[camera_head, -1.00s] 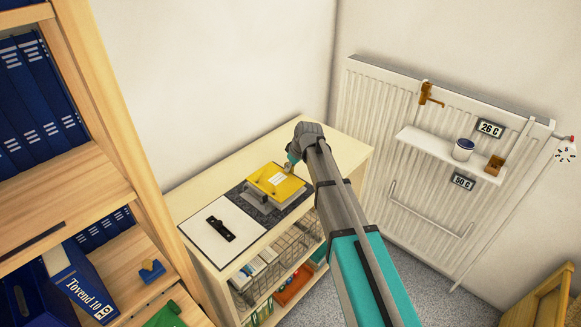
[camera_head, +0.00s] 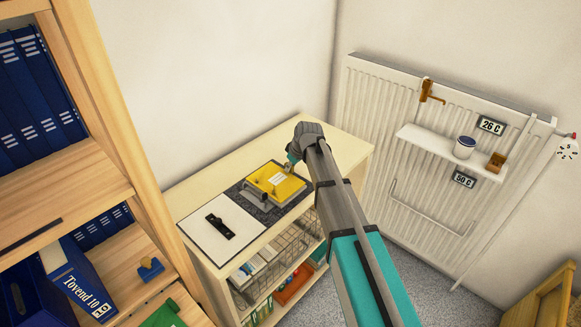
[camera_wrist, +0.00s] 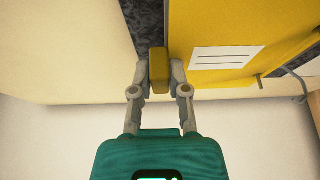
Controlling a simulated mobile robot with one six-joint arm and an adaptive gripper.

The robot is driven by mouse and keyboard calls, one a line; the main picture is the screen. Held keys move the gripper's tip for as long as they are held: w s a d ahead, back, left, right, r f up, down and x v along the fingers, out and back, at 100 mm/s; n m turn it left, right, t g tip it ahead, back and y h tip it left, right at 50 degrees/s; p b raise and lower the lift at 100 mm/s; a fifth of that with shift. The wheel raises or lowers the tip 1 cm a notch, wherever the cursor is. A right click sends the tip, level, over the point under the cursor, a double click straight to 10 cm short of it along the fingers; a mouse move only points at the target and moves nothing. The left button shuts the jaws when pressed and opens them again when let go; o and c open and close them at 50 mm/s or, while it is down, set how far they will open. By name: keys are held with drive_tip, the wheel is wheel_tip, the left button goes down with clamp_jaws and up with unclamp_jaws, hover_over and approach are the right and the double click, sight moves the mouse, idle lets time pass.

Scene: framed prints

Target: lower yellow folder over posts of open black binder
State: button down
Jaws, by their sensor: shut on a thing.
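The yellow folder (camera_head: 275,181) lies over the speckled dark half of the open binder (camera_head: 292,208) on top of the low cabinet. In the wrist view the folder (camera_wrist: 215,25) has a white label and fills the upper right. My gripper (camera_head: 291,163) is at the folder's far edge, its fingers mostly hidden by my arm. In the wrist view my gripper (camera_wrist: 160,75) is shut on a small yellow piece at the folder's side. A grey metal mechanism (camera_head: 256,199) shows at the folder's near-left edge. I cannot tell whether the posts pass through the folder.
The binder's white half (camera_head: 205,243) carries a black bar (camera_head: 220,227). A wooden shelf with blue binders (camera_head: 35,105) stands left. A radiator (camera_head: 375,115) with a small white shelf (camera_head: 440,152) is on the right. The cabinet top (camera_head: 330,142) has bare room at the back.

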drive_tip(key=c, duration=0.5)
unclamp_jaws()
drive_tip(key=shift+c, duration=0.2)
drive_tip(key=shift+r, duration=0.15)
drive_tip(key=shift+r+p, duration=3.4)
drive_tip(key=shift+p, duration=0.15)
drive_tip(key=shift+d+f, duration=0.1)
